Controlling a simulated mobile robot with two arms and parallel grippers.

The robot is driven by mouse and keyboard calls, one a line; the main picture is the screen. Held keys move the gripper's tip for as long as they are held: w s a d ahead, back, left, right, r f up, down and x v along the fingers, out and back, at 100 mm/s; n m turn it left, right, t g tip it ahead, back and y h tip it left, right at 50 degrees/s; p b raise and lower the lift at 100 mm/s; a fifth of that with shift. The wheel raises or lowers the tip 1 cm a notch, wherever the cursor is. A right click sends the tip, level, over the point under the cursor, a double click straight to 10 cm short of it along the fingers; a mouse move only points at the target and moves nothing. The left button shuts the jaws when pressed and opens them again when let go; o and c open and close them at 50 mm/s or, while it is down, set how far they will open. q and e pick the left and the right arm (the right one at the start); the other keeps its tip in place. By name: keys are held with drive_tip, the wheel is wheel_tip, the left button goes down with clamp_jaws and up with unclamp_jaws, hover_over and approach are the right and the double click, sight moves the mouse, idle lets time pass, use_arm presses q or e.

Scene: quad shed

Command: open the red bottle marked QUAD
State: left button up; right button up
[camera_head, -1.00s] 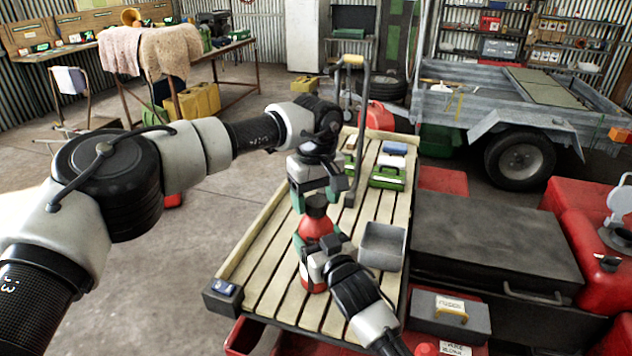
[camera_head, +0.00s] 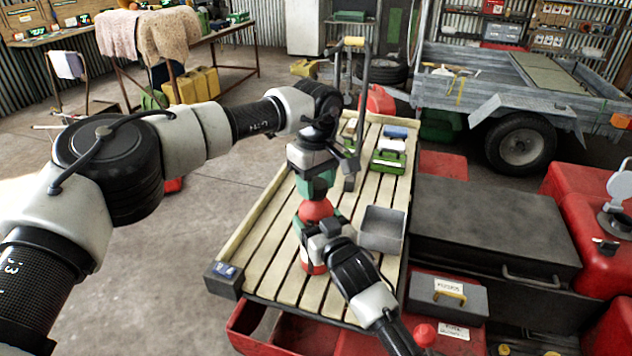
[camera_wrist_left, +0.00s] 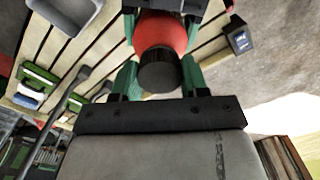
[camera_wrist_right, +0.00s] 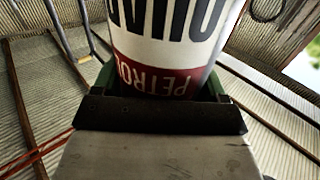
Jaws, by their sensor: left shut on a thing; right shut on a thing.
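The red bottle (camera_head: 316,210) stands upright on the slatted cart top. Its white label with dark QUAD lettering and a red PETROL band shows upside down in the right wrist view (camera_wrist_right: 165,40). My right gripper (camera_head: 318,240) is shut around the bottle's body from the front. My left gripper (camera_head: 318,183) points down over the bottle and is shut on its black cap (camera_wrist_left: 160,73), with a green finger on each side. The red shoulder (camera_wrist_left: 160,30) shows below the cap.
A grey open bin (camera_head: 382,229) stands close right of the bottle on the slatted cart (camera_head: 262,262). A green box (camera_head: 388,161) and the cart's upright handle (camera_head: 357,110) are farther back. A dark chest (camera_head: 490,225) is to the right.

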use_arm(q)
drive_tip(key=n, duration=0.9)
drive_tip(key=shift+n, duration=0.3)
drive_tip(key=n, duration=0.7)
drive_tip(key=shift+n, duration=0.4)
drive_tip(key=n, duration=0.3)
drive_tip(key=shift+n, duration=0.4)
drive_tip(key=n, duration=0.3)
drive_tip(key=shift+n, duration=0.4)
drive_tip(key=n, duration=0.4)
drive_tip(key=shift+r, duration=0.1)
drive_tip(key=n, duration=0.4)
drive_tip(key=shift+n, duration=0.3)
